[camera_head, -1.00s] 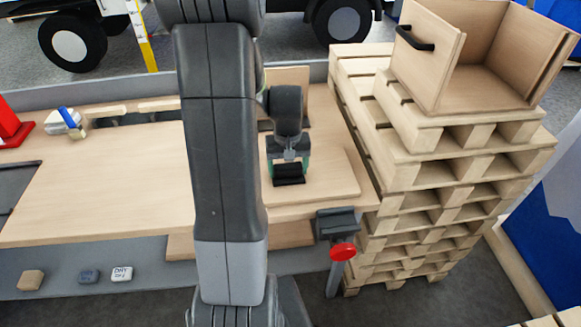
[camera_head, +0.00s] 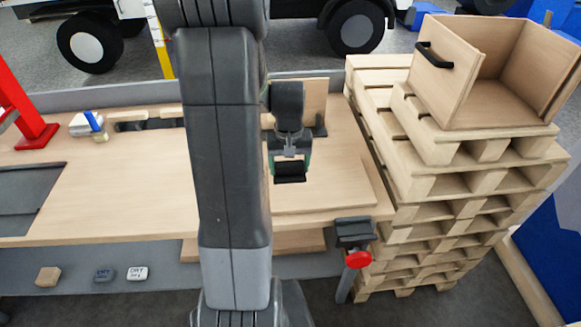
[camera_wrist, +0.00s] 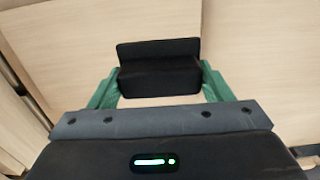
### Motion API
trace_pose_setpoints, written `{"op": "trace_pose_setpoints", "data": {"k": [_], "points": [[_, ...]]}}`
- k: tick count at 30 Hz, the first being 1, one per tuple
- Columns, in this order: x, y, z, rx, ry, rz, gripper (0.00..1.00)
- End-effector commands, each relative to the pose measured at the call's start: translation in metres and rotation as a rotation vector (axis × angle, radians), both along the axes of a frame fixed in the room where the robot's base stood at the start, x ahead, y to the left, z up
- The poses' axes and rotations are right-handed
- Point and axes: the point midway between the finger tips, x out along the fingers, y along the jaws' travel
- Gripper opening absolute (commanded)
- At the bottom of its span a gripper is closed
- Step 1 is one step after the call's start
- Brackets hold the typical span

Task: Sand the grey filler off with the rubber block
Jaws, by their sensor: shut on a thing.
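My gripper (camera_head: 290,170) has green fingers and is shut on a black rubber block (camera_head: 290,179). In the wrist view the block (camera_wrist: 160,75) sits crosswise between the fingertips. The block is over a pale wooden board (camera_head: 335,195) on the right part of the workbench. I cannot tell whether it touches the board or hangs just above. No grey filler can be made out in either view; the block, gripper or my arm may hide it.
An upright wooden panel (camera_head: 312,98) stands behind the gripper. A vise with a red knob (camera_head: 357,259) is at the bench's front right. Stacked pallets (camera_head: 430,215) bearing an open wooden box (camera_head: 480,85) stand to the right. The bench (camera_head: 115,180) left of my arm is largely clear.

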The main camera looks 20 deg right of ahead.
Motion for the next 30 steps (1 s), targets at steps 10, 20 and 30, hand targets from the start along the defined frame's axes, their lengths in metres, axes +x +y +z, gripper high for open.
{"op": "trace_pose_setpoints", "data": {"k": [10, 20, 30], "points": [[0.002, 0.003, 0.033, 0.000, -0.002, 0.002, 0.51], [0.002, 0.004, 0.034, 0.000, -0.001, 0.002, 0.51], [0.005, 0.003, 0.034, 0.000, -0.001, 0.004, 0.51]]}}
